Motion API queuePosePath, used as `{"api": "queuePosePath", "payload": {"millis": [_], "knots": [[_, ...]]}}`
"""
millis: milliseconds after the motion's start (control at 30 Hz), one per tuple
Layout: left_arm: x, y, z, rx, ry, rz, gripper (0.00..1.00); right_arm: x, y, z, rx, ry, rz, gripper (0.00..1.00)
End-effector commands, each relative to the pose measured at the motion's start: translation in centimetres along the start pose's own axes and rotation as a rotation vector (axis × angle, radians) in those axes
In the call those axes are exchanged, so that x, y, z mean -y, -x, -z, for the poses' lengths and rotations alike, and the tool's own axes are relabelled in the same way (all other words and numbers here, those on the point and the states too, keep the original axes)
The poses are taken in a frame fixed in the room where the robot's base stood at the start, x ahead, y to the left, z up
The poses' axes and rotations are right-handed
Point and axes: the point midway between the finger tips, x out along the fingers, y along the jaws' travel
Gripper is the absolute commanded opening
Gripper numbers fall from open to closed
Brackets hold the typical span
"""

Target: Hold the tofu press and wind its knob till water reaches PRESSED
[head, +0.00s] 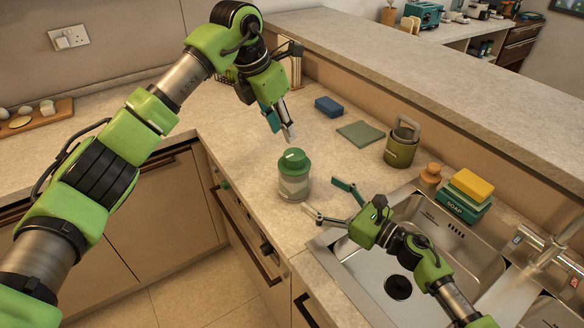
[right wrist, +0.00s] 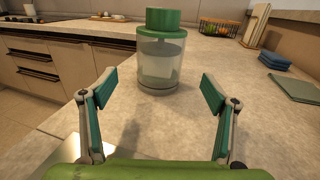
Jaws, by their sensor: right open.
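The tofu press (head: 293,184) stands upright on the counter, a clear cylinder with a green lid and knob and a pale block inside. It also shows in the right wrist view (right wrist: 158,66), ahead of the fingers and centred between them. A white mark shows on the knob's top. I cannot read any water level or PRESSED mark. My left gripper (head: 284,128) points down above and behind the knob, apart from it; its finger gap is unclear. My right gripper (head: 328,203) is open, fingers spread at the press's right front side, not touching it; its fingers also show in the right wrist view (right wrist: 158,93).
The sink (head: 400,270) lies right of the press, with a teal soap box (head: 462,206) and yellow sponge (head: 473,184) behind it.

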Motion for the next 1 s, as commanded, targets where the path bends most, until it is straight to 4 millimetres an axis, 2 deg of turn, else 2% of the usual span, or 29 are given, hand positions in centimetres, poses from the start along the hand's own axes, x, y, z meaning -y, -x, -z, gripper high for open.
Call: {"api": "queuePosePath", "payload": {"millis": [33,300,500,700,967,1000], "knots": [[0.0,0.0,0.0,0.0,0.001,0.001,0.28,0.0,-1.2,-0.1,0.003,0.0,-0.001,0.79],[0.0,0.0,0.0,0.001,0.002,0.003,0.28,0.1,-6.5,-0.1,0.002,0.0,0.001,0.79],[0.0,0.0,0.0,0.002,0.002,0.003,0.28,0.0,-9.1,0.0,0.0,0.0,0.001,0.79],[0.0,0.0,0.0,0.002,0.002,0.003,0.28,0.0,-10.2,0.0,-0.001,0.0,0.0,0.79],[0.0,0.0,0.0,0.002,0.002,0.003,0.28,0.0,-10.2,0.0,-0.001,0.001,0.0,0.79],[0.0,0.0,0.0,0.002,0.002,0.003,0.28,0.0,-10.2,0.0,-0.001,0.001,0.0,0.69]]}}
